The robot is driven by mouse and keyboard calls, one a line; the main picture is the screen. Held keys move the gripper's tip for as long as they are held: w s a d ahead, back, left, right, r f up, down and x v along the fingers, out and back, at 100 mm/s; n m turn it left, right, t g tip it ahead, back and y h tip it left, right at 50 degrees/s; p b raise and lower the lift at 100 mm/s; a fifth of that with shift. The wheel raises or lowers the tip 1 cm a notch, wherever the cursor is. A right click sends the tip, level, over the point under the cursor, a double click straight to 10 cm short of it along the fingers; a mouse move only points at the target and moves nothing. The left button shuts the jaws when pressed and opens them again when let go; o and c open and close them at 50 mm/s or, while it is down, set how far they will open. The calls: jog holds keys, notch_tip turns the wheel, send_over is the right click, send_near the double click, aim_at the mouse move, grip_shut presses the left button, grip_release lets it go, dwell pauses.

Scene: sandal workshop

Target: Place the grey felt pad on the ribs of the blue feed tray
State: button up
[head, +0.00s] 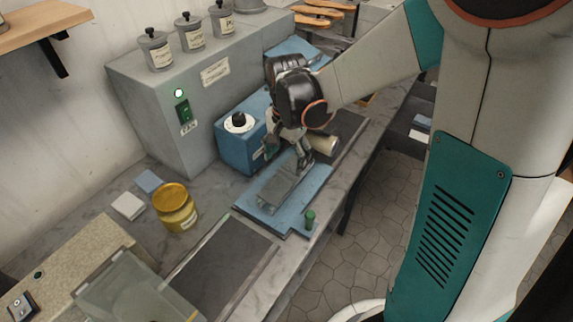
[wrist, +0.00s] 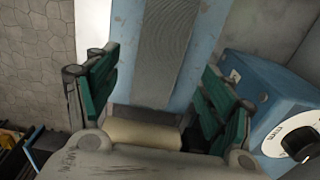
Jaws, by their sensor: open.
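The blue feed tray (head: 318,188) lies on the bench, and its blue surface also shows in the wrist view (wrist: 207,45). A flat grey strip (head: 277,187), which looks like the grey felt pad, lies lengthwise on it; in the wrist view the strip (wrist: 165,50) has a fine wavy texture. I cannot make out separate ribs or whether any lie under the strip. My gripper (head: 299,166) is low over the tray's far part. In the wrist view its green-padded fingers (wrist: 160,68) are apart, on either side of the strip's line, with nothing held.
A cream roller (head: 322,144) lies close beside my gripper. A blue box with a dial (head: 240,150) stands left of the tray. A yellow jar (head: 175,208), white pad (head: 128,206) and blue pad (head: 148,182) are farther left. A green knob (head: 309,218) stands at the tray's near corner.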

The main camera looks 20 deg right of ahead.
aim_at(287, 176)
notch_tip(287, 176, up, 6)
jog(key=p, duration=0.1)
jog(key=s+r+n+t, duration=0.3)
jog(key=s+r+n, duration=0.1)
jog(key=s, duration=0.3)
jog(key=s+r+n+t, duration=0.4)
jog(key=s+n, duration=0.2)
jog(key=s, duration=0.2)
jog(key=shift+r+n, duration=0.15)
jog(key=shift+n, duration=0.25)
